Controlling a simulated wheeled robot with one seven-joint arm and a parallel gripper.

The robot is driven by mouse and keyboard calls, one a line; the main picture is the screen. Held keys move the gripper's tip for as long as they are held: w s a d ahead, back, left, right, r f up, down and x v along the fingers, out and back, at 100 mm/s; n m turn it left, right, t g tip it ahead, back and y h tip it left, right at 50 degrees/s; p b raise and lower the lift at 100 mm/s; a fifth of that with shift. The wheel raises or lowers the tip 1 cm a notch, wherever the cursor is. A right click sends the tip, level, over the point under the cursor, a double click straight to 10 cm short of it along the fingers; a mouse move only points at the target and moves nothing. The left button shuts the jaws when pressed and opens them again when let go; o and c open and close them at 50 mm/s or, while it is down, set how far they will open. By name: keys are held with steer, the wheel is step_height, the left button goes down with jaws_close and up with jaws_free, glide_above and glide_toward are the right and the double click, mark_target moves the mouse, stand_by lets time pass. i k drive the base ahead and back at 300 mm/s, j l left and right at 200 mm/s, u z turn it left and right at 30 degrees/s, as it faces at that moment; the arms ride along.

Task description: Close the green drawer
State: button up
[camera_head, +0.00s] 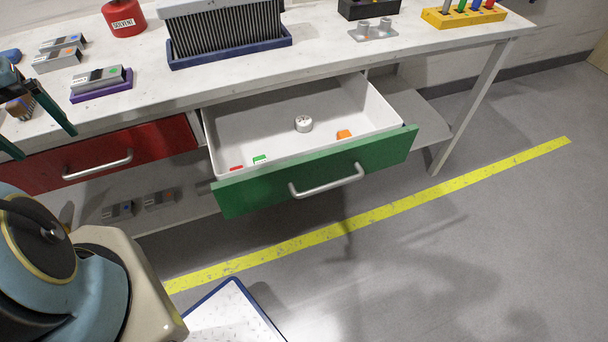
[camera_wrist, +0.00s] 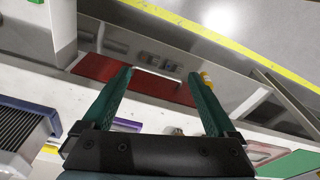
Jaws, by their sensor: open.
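The green drawer (camera_head: 238,196) is pulled out from under the workbench, with its pale inside showing and a silver bar handle (camera_head: 327,181) on its front. Inside it lie a small white round part (camera_head: 303,124), an orange piece (camera_head: 344,134) and small red and green pieces. My gripper (camera_head: 46,143) is at the far left, in front of the bench and well apart from the green drawer. In the wrist view its two teal fingers (camera_wrist: 160,74) are spread with nothing between them. Part of the open drawer's pale wall (camera_wrist: 63,30) shows at that view's upper left.
A red drawer (camera_head: 105,156) with a bar handle is shut, left of the green one. The bench top (camera_head: 225,78) holds a red solvent can (camera_head: 124,17), a finned block in a blue tray (camera_head: 230,58) and other parts. Floor in front of the green drawer looks clear.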

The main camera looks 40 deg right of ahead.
mark_target(298, 165)
steer(key=j+z, duration=0.1)
steer(key=z, duration=0.3)
steer(key=i+j+z, duration=0.1)
steer(key=z, duration=0.3)
steer(key=j+z, duration=0.15)
steer(key=z, duration=0.2)
steer(key=j+z, duration=0.1)
steer(key=z, duration=0.3)
